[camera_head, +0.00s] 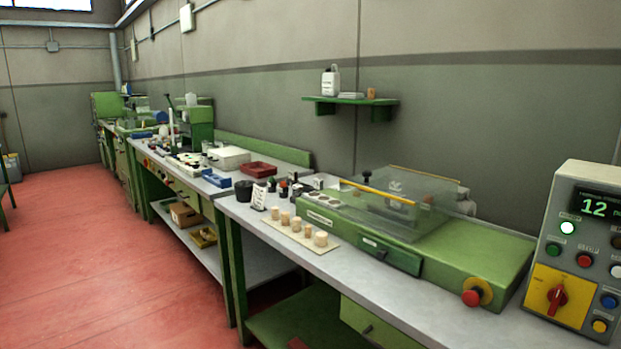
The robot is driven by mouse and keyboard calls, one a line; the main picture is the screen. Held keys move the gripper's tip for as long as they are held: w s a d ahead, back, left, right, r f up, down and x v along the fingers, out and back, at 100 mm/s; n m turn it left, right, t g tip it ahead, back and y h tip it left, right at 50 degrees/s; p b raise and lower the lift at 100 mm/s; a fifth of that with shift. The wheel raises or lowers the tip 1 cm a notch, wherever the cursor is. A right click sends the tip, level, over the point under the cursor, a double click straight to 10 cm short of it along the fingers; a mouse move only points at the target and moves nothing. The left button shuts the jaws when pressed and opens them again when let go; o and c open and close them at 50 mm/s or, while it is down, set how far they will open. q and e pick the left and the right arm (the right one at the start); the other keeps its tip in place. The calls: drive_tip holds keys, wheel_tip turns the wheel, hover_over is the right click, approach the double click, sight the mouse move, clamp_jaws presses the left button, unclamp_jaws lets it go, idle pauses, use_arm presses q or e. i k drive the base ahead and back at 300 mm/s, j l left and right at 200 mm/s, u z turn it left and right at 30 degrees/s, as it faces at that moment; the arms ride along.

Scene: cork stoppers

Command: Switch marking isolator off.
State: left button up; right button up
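A pale control box (570,210) stands at the right edge, partly cut off by the frame. On its lower left is a yellow plate with a red rotary handle, which looks like the isolator (557,297). The red handle points roughly upright; its position label is too small to read. Above it a display (594,207) shows a green "12", and a round lamp (567,228) is lit white-green. Neither of my grippers is in view.
A green machine (450,262) with a clear cover and a red stop knob (471,297) sits on the near bench, left of the box. Several corks (320,239) stand on a board. A wall shelf (350,100) is above. Red floor (110,270) at left is clear.

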sight(557, 297)
drive_tip(key=z, duration=1.4)
